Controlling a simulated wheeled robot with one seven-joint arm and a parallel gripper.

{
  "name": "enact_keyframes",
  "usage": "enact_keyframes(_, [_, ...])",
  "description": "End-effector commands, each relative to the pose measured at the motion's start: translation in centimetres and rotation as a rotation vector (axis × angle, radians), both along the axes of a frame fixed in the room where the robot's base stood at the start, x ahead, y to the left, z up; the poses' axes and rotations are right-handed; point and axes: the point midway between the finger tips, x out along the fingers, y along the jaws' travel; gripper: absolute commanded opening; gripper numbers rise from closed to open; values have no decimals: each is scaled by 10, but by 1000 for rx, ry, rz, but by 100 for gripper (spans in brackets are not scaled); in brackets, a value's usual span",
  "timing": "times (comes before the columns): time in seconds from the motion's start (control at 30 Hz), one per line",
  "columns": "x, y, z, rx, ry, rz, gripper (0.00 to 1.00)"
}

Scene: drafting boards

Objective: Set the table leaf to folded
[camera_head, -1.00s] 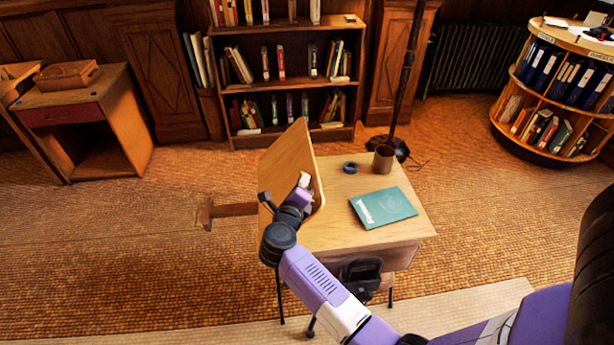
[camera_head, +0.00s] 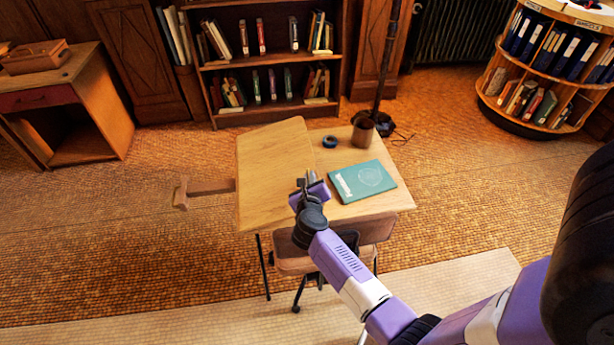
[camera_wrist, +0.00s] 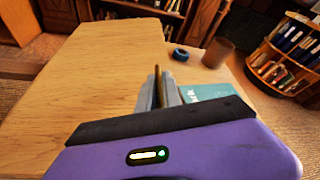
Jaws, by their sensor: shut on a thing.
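The table leaf (camera_head: 272,165) is a pale wooden panel over the left part of the small table (camera_head: 345,210). It leans over the tabletop at a low angle, with its broad face turned up and its right edge towards the book. I cannot tell how much gap is left beneath that edge. My gripper (camera_head: 309,180) is shut on this right edge near the front corner. In the wrist view the fingers (camera_wrist: 160,88) pinch the thin edge, and the leaf (camera_wrist: 95,80) fills the left side. The fingers partly hide the edge.
A teal book (camera_head: 362,181), a blue tape roll (camera_head: 330,142) and a brown cup (camera_head: 363,133) are on the tabletop right of the leaf. A wooden support arm (camera_head: 208,188) juts out left. A chair (camera_head: 293,262) is at the front. Bookshelves stand behind.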

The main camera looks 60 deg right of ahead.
Motion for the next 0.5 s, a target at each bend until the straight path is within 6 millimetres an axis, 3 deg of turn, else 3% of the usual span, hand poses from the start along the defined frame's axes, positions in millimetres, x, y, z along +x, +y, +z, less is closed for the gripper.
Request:
enact_keyframes(0.37, [0,-1,1,0,-4,-3,0])
enact_keyframes(0.4, [0,-1,1,0,-4,-3,17])
enact_keyframes(0.5, [0,-1,1,0,-3,-1,31])
